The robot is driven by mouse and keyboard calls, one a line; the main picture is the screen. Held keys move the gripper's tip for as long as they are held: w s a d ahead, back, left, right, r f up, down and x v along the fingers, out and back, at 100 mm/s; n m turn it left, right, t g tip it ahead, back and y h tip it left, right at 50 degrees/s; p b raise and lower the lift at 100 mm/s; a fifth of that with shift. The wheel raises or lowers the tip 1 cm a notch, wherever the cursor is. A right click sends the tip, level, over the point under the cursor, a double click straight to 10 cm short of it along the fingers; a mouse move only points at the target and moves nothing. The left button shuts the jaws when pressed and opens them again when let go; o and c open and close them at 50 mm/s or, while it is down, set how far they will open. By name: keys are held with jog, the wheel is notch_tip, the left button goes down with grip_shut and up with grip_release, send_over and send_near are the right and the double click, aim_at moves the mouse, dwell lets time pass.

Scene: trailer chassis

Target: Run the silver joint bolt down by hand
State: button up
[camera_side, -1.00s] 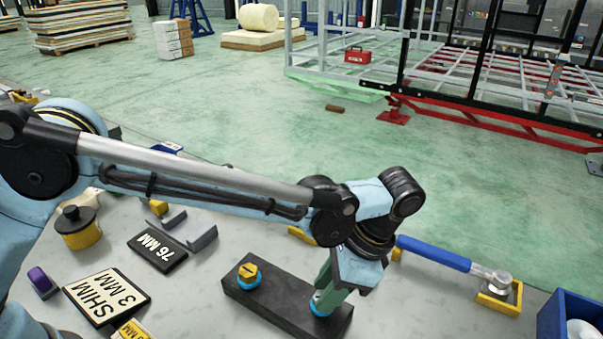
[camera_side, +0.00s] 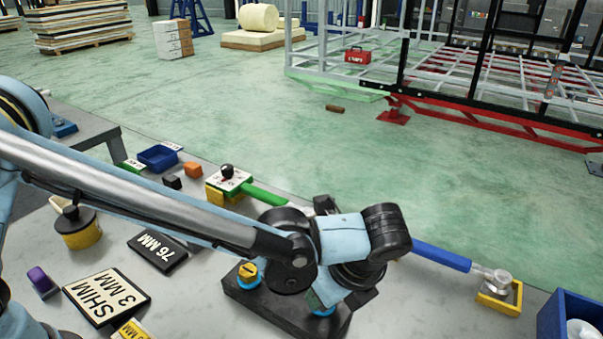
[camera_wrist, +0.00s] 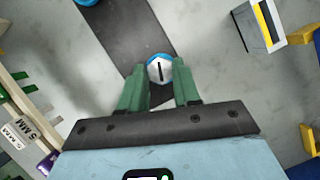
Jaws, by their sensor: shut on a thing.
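The silver joint bolt (camera_wrist: 160,68), a hex head with a dark line across its top, sits at one end of a dark plate (camera_wrist: 126,35) in the wrist view. The green fingers of my gripper (camera_wrist: 159,84) are shut on its head from both sides. In the side view my gripper (camera_side: 322,298) is low over the right end of the dark plate (camera_side: 283,314), and the wrist hides the silver bolt. Part of a blue ring (camera_side: 323,311) shows below the fingers. A gold bolt (camera_side: 247,270) stands in another blue ring at the plate's left end.
A blue-handled wrench (camera_side: 440,255) lies right of the wrist, its head on a yellow rest (camera_side: 500,297). A green-handled tool (camera_side: 262,195) lies behind the arm. A blue bin (camera_side: 570,318) is at the right. Shim plates (camera_side: 107,297) and a yellow pot (camera_side: 79,230) are left.

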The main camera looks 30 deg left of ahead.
jog(key=m, duration=0.2)
jog(key=m+t, duration=0.1)
jog(key=shift+s+a+r+m+h, duration=0.1)
jog(key=shift+s+m+h, duration=0.05)
jog(key=shift+m+h, duration=0.2)
jog(key=shift+a+m+t+h, duration=0.1)
jog(key=shift+m+t+h, duration=0.55)
jog(key=shift+m, duration=1.2)
jog(key=o, duration=1.1)
jog(key=shift+c, duration=0.2)
jog(key=v, duration=1.2)
